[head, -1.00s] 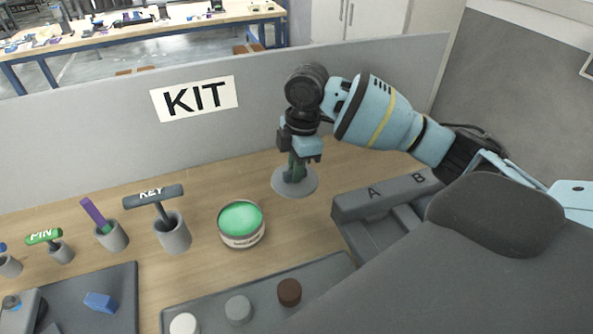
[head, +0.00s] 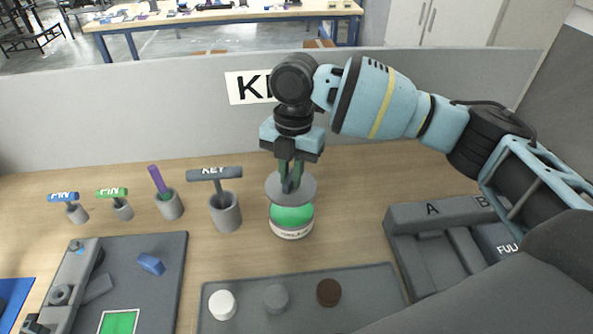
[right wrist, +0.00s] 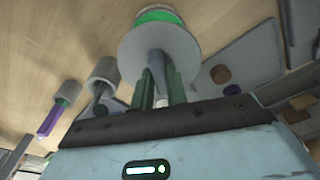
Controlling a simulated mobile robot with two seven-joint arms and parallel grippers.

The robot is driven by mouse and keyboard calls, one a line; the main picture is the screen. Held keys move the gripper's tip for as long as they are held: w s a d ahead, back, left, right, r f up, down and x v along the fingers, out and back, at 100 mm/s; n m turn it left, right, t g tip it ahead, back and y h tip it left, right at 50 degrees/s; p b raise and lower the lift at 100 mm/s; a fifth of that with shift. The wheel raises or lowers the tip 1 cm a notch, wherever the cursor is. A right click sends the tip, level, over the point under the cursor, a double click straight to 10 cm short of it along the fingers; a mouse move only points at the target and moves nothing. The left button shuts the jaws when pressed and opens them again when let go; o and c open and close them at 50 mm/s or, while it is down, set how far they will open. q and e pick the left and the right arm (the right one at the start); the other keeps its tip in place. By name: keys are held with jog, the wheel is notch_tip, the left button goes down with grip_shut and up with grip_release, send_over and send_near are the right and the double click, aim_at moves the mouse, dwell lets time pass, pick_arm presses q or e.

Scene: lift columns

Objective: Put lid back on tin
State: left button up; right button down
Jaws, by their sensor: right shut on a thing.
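My right gripper (head: 290,178) is shut on the knob of a round grey lid (head: 305,188). The green (head: 292,215) still shows in front of the lid in the head view. In the right wrist view the lid (right wrist: 158,52) covers most of the tin, with a green strip (right wrist: 160,15) showing beyond it. The lid looks apart from the tin, raised above it; the exact gap is hard to tell. My left gripper is not in view.
A grey cup holding the KEY tool (head: 226,212) stands close left of the tin. Several smaller cups with tools stand farther left. A tray with round pieces (head: 350,300) lies in front. A grey A/B holder (head: 408,217) is at right. A partition stands behind.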

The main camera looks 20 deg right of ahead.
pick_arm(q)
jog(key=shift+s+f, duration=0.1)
pick_arm(e)
jog(key=shift+f, duration=0.15)
jog(key=shift+f+b, duration=1.25)
jog(key=shift+f, duration=0.9)
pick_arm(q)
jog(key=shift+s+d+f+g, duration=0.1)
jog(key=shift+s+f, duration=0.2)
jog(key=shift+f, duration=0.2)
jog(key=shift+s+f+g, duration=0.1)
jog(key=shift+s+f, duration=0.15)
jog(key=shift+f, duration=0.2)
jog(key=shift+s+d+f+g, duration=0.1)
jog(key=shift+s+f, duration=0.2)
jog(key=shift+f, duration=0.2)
pick_arm(e)
jog(key=shift+f, duration=0.9)
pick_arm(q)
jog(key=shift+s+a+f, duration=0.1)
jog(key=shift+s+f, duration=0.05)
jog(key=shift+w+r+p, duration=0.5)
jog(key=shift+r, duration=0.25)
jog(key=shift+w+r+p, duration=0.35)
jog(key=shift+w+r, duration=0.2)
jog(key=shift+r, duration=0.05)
pick_arm(e)
jog(key=shift+f, duration=0.15)
